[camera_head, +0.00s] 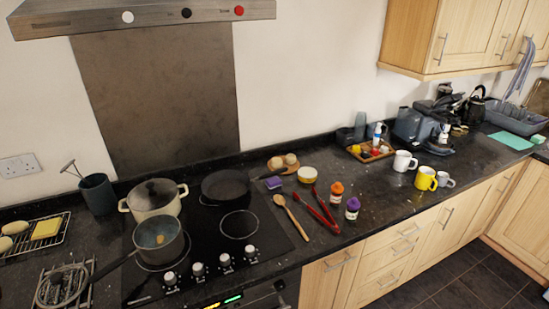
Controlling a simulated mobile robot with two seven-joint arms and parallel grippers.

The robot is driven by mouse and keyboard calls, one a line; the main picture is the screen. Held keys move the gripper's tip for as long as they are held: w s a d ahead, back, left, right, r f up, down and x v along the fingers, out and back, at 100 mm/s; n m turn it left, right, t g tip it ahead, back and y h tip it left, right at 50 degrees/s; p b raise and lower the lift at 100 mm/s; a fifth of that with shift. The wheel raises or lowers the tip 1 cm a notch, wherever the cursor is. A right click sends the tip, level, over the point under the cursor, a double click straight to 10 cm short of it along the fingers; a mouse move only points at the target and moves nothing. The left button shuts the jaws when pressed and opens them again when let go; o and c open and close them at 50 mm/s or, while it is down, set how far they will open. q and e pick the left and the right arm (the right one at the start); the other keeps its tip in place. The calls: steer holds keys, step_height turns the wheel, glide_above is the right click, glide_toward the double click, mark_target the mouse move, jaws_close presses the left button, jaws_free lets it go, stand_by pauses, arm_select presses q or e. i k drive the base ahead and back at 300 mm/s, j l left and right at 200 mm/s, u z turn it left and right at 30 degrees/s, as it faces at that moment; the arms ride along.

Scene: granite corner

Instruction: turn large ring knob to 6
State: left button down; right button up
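A black hob (205,226) is set in the dark worktop. Several white and silver knobs stand in a slanting row along its front edge, from the leftmost knob (170,278) to the rightmost knob (250,252). Their markings and settings are too small to read, and I cannot tell which one serves the large ring. A bare ring outline (240,223) shows at the front right of the hob. Neither of my grippers is in view.
A wire rack (64,286) is at left. The space above the knobs looks clear.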

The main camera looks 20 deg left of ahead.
mark_target(198, 268)
steer(key=k+l+u, duration=0.15)
steer(key=u, duration=0.3)
steer(key=k+u, duration=0.3)
steer(key=u, duration=0.15)
